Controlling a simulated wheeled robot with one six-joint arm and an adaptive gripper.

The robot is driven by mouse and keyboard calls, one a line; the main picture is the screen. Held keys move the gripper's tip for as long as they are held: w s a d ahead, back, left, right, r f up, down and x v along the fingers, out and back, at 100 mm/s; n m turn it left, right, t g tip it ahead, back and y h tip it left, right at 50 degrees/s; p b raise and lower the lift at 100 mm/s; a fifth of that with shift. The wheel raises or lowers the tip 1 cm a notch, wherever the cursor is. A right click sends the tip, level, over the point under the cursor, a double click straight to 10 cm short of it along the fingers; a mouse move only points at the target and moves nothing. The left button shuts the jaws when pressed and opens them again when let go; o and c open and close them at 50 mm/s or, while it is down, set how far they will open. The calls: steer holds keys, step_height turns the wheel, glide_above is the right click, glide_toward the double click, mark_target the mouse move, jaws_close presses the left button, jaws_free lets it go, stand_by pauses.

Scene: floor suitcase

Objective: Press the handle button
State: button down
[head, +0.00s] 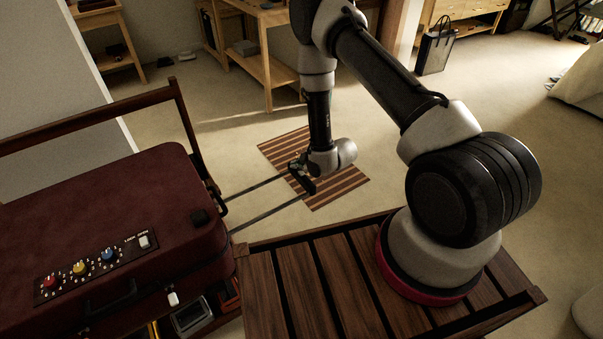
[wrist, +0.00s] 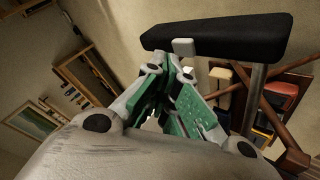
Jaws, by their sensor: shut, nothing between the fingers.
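The dark red suitcase (head: 120,215) is at the left in the head view. Its two thin handle rods (head: 262,186) stretch right to a black handle grip (head: 302,182). In the wrist view the black grip (wrist: 225,36) crosses the upper right, with a small pale button (wrist: 183,47) on its near edge. My gripper (head: 298,163) is at the grip in the head view. In the wrist view my gripper (wrist: 172,62) is shut and empty, its green-padded fingertips just below the button in the picture. I cannot tell whether they touch it.
The suitcase top carries a panel of coloured knobs (head: 79,268). A slatted wooden bench (head: 330,280) is in front, under my arm's base. A striped mat (head: 345,187) lies on the floor beneath the handle. Wooden tables (head: 262,50) stand at the back; the floor between is clear.

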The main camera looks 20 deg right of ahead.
mark_target(312, 186)
steer(key=shift+r, duration=0.15)
steer(key=shift+r, duration=2.5)
